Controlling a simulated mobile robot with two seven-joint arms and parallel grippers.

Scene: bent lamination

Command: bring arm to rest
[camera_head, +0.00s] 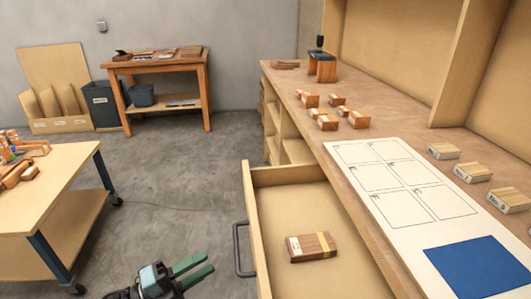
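My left gripper (193,267) is at the bottom of the head view, left of the open drawer's handle. Its two green fingers point right and stand apart, with nothing visible between them. It is clear of the drawer front. The open drawer (276,218) extends from the workbench (377,126), and a wooden block bundle (312,247) with a light band lies inside it. My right gripper does not show.
A white sheet with outlined boxes (388,178) and a blue mat (480,266) lie on the workbench, with several wooden blocks around. A wheeled table (55,195) stands at left. Concrete floor (180,180) between is clear. The drawer handle (238,250) juts left.

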